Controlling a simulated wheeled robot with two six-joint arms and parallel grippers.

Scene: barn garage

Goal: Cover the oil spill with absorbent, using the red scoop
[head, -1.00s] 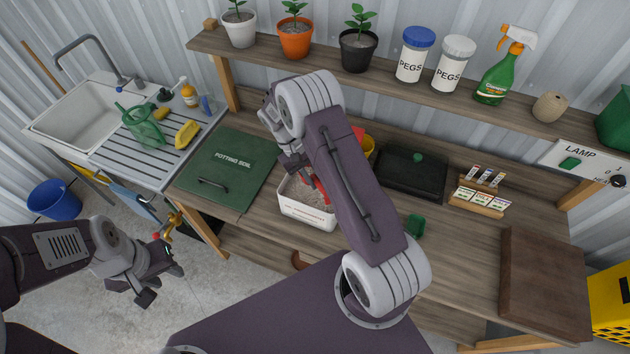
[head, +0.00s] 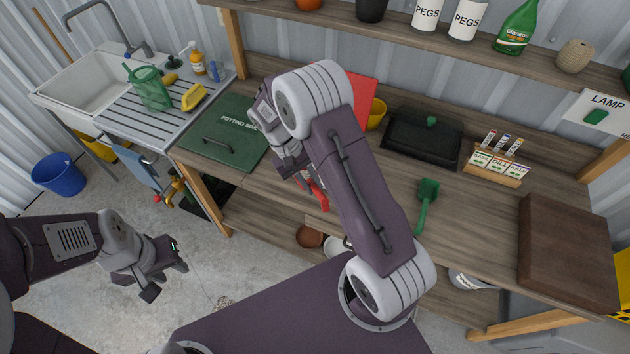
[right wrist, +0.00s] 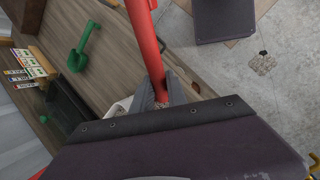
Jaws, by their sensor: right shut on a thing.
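The red scoop (head: 318,192) is held by my right gripper (head: 292,165), low over the front of the bench and partly behind my right arm. In the right wrist view the red scoop (right wrist: 146,40) runs up from between the shut fingers (right wrist: 160,98). My left gripper (head: 167,273) is open and empty above the floor. The absorbent box is not clearly visible in the head view.
The wooden bench (head: 480,225) holds a potting soil lid (head: 225,130), a black tray (head: 420,140), a green trowel (head: 427,192) and a brown board (head: 565,240). A blue bucket (head: 58,174) stands below the sink. Open floor lies left of the bench.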

